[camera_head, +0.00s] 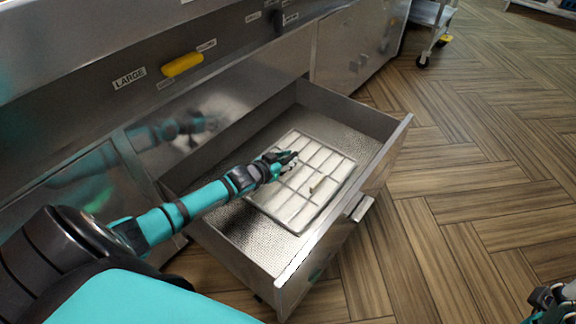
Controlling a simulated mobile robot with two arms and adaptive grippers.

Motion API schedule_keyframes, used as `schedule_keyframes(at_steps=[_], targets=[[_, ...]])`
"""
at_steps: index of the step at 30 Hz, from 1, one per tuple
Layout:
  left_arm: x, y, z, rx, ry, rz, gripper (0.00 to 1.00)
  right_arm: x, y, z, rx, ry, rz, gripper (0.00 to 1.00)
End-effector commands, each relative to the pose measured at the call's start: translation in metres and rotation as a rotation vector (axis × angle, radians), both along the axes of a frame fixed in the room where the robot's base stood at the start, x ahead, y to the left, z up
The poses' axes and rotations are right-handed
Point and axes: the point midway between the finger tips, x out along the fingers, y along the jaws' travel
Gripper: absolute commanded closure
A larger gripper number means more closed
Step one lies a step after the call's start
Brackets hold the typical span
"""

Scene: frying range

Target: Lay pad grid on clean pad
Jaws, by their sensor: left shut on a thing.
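A grey wire pad grid (320,159) with a rectangular frame and crossing bars is inside the open drawer. A white pad (337,168) shows through its cells. The grid lines up closely with the pad; I cannot tell whether it rests fully on it or sits slightly above. My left gripper (291,158) reaches in from the left and is shut on the pad grid near its upper left part, hiding some bars. My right gripper (545,299) shows only partly at the bottom right corner, away from the drawer, its jaws unclear.
The open metal drawer (386,142) has a textured floor, raised walls and a front handle (361,208). Above it, a steel counter front carries a yellow handle (183,64) and labels. A wheeled cart (432,22) stands at the back. The wooden floor (470,170) right of the drawer is clear.

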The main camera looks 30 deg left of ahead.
Motion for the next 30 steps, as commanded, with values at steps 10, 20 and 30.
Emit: schedule_keyframes(at_steps=[10,20,30], targets=[[-0.001,0.000,-0.012,0.002,0.006,0.001,0.73,0.001,0.000,0.000,-0.001,-0.013,-0.001,0.63],[-0.002,0.000,-0.013,0.000,0.007,0.000,0.59,0.001,0.000,0.000,-0.001,-0.013,-0.001,0.63],[-0.039,0.002,0.007,-0.002,0.009,0.000,0.59,-0.002,-0.001,0.010,0.002,0.029,0.001,0.63]])
